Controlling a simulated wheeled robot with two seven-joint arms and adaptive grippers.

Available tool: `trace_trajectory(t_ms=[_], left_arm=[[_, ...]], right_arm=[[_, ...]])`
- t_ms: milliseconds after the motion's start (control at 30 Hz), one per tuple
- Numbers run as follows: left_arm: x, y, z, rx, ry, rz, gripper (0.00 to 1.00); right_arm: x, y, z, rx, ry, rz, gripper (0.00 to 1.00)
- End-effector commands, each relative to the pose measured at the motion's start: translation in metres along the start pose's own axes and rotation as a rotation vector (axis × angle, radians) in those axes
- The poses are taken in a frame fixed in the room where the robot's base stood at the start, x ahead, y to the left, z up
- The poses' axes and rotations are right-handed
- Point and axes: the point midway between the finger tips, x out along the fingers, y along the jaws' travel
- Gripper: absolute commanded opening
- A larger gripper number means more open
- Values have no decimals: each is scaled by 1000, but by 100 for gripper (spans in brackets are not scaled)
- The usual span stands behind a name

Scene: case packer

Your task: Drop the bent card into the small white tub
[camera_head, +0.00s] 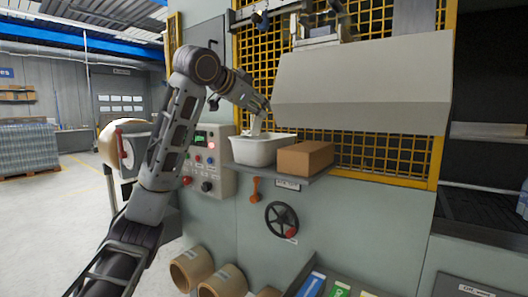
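The small white tub (262,151) stands on a small shelf on the machine front, left of a brown box. My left arm comes in from the left and bends down over the tub. My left gripper (260,110) is small and dark at this distance, just above the tub's opening. A pale, narrow piece, which looks like the bent card (257,125), hangs from its fingertips, with its lower end near the tub's back rim. I cannot tell whether it touches the tub. The tub's inside is mostly hidden. My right gripper is not in view.
The brown box (305,157) sits close beside the tub. A large grey slanted cover (365,85) juts out to the right of the gripper. A control panel (208,160) is at left, and a handwheel (282,219) is below the shelf. Yellow mesh (375,158) stands behind.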

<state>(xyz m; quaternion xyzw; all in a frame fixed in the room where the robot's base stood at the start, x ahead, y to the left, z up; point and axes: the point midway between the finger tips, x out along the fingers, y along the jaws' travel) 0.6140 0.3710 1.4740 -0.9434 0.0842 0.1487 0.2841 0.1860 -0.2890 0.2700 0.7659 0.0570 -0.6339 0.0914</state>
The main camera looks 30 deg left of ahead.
Motion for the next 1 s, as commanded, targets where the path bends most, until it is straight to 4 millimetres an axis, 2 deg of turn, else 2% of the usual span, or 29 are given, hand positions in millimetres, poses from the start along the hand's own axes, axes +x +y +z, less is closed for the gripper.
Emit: trace_trajectory(t_ms=[300,500,700,1000], left_arm=[[-49,-1,0,0,1,-3,30],[-72,-1,0,-1,0,-2,30],[-81,0,0,-1,0,0,30],[-82,0,0,-1,-1,0,30]], right_arm=[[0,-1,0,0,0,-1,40],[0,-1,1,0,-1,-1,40],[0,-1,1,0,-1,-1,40],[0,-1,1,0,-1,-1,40]])
